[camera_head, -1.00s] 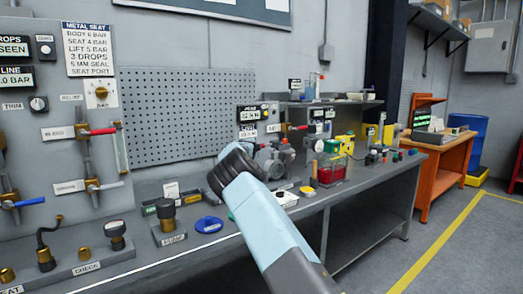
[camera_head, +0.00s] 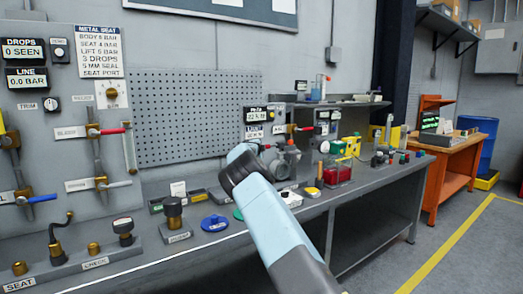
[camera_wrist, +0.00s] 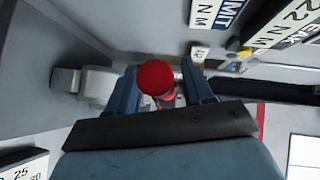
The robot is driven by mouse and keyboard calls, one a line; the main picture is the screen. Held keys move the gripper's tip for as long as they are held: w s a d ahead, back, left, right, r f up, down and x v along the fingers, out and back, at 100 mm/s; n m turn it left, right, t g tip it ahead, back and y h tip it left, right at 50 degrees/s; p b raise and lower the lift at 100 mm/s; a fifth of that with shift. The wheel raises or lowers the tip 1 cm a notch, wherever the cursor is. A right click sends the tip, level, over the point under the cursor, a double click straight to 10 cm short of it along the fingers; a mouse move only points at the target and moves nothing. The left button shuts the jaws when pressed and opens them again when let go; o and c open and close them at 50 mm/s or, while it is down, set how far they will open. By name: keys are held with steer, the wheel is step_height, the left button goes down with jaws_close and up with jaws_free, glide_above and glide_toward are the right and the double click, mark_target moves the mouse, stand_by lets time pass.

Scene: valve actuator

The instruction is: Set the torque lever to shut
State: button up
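In the wrist view, a red round knob (camera_wrist: 156,78) on a short red shaft stands between the two blue fingers of my gripper (camera_wrist: 160,82). A gap shows beside the knob at the right finger, so the gripper looks open around it. I cannot tell if the left finger touches it. Signs reading LIMIT and PEAK, in N M, lie at the upper right. In the head view, my pale blue arm reaches over the bench to the torque display (camera_head: 256,114).
A grey pegboard (camera_head: 195,105) stands behind the bench. A valve panel with red and blue levers is at the left. A blue disc (camera_head: 214,223) lies on the bench (camera_head: 150,270) near my wrist. A red-filled container (camera_head: 337,174) stands to the right. The floor at right is clear.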

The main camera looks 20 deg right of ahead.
steer(key=shift+d, duration=0.15)
steer(key=v, duration=1.3)
steer(key=shift+s+a, duration=0.25)
steer(key=shift+a, duration=0.1)
steer(key=shift+d, duration=0.1)
